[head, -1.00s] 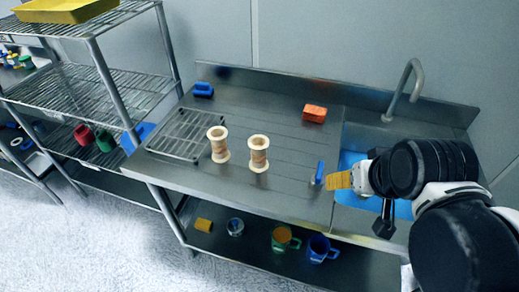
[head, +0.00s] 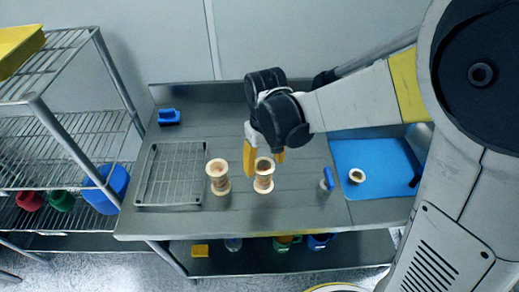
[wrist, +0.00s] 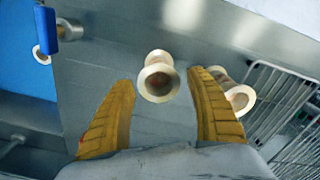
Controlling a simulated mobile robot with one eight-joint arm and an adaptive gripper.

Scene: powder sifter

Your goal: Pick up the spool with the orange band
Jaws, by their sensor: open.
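Two pale wooden spools stand upright on the steel counter (head: 300,205). The left spool (head: 218,184) is beside the wire rack. The right spool (head: 263,185) is under my gripper (head: 265,157). Both show tan-brown middles; I cannot tell which band is orange. My gripper is open with yellow fingers, empty. In the wrist view the right spool (wrist: 158,80) lies between the fingertips, seen from above, with no clear contact. The left spool (wrist: 239,97) is partly hidden behind the right finger. A third pale ring-shaped piece (head: 357,176) is in the blue sink area.
A wire rack (head: 172,178) is left of the spools. A blue-handled item (head: 327,181) stands to their right, before the blue basin (head: 385,160). A blue block (head: 168,117) sits at the back left. Shelving (head: 60,150) stands at far left.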

